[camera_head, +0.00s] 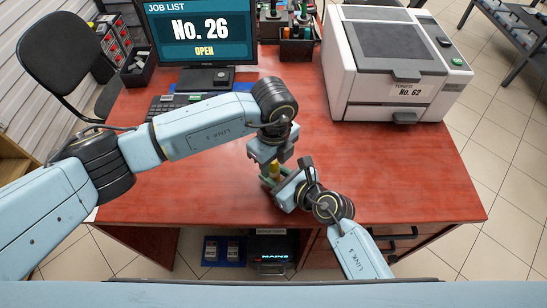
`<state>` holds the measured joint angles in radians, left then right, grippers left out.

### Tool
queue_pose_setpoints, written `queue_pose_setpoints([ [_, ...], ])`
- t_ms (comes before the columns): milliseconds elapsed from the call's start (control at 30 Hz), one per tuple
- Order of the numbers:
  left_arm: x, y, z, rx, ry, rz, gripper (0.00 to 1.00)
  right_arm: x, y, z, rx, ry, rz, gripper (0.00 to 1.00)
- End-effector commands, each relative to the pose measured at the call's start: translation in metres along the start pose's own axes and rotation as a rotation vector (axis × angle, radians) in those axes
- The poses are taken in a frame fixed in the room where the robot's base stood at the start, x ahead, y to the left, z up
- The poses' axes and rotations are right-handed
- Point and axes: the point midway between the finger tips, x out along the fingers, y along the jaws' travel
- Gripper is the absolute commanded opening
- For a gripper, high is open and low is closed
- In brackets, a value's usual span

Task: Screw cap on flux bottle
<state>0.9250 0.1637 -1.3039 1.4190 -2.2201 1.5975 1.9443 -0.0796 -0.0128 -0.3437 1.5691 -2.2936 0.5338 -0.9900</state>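A small yellowish bottle (275,170) shows in the head view near the front middle of the red desk, partly hidden by both grippers. My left gripper (273,160) points down right over the top of the bottle. The cap is not clearly visible; the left gripper covers that spot. My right gripper (274,182) comes in from the lower right, with its fingers at the bottle's lower part. The view is too small to show whether either gripper's fingers are closed on anything.
A monitor (208,35) and keyboard (172,106) stand at the back left of the desk (420,180). A white printer-like machine (385,60) fills the back right. A dark holder (296,48) with bottles or pens stands between them. The desk's right front is clear.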

Motion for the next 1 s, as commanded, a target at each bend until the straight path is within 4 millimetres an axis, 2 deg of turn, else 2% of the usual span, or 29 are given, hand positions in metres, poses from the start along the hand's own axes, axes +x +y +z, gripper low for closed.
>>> queue_pose_setpoints([
  [67, -0.0002, 0.0, -0.0002, 0.0, 0.0, 0.0, 0.36, 0.0, 0.0001, -0.0002, 0.0, 0.0, 0.0, 0.0],
  [333, -0.0004, -0.0001, -0.0003, 0.0, 0.001, 0.0, 0.01, 0.0, 0.0001, -0.0002, 0.0, 0.0, 0.0, 0.0],
  [533, -0.0006, -0.0001, -0.0002, 0.04, 0.0, 0.0, 0.0, 0.0, 0.0001, -0.0002, 0.0, 0.0, 0.0, 0.0],
  [800, -0.0009, -0.0005, 0.0, 0.44, -0.001, 0.0, 0.0, 0.0, 0.0001, -0.0002, 0.0, 0.0, 0.0, 0.0],
  [1000, -0.0001, -0.0001, -0.0004, 0.592, 0.001, -0.001, 0.0, 0.0001, 0.0001, -0.0002, 0.0, 0.0, 0.0, 0.0],
])
